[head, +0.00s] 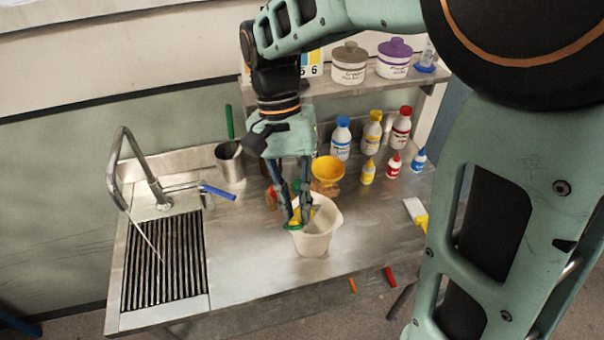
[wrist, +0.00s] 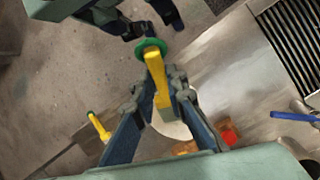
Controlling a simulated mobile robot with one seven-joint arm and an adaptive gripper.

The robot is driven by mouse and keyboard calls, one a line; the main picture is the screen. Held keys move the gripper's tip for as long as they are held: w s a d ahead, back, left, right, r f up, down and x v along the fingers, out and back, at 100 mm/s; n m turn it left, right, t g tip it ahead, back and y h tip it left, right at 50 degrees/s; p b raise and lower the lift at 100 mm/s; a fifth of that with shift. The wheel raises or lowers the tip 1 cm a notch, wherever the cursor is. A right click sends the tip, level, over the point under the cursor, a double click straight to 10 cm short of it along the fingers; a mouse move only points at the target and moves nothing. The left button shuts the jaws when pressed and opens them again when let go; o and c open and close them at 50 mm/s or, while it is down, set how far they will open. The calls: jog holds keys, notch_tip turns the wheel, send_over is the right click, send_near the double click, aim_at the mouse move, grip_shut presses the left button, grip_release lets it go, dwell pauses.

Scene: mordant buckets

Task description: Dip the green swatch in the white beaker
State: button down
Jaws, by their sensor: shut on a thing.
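The white beaker (head: 318,242) stands upright on the steel bench, near its front edge, in the head view. My gripper (head: 297,218) points down over the beaker's left side and is shut on a yellow handle-like piece. The green swatch (head: 292,227) shows at the fingertips, overlapping the beaker's left rim; I cannot tell whether it is inside or in front of it. In the wrist view the green swatch (wrist: 147,46) is a rounded piece at the end of the yellow piece (wrist: 157,78). A pale part of the beaker (wrist: 172,128) shows behind the fingers.
A yellow funnel (head: 327,170) stands behind the beaker. Several capped bottles (head: 371,135) line the back right. A metal cup (head: 230,162), a blue-handled tool (head: 217,191) and a sink with a slatted grate (head: 160,262) are left. A white-and-yellow brush (head: 416,213) lies right.

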dwell(0.4)
jog(key=shift+r, duration=2.5)
jog(key=shift+f, duration=0.1)
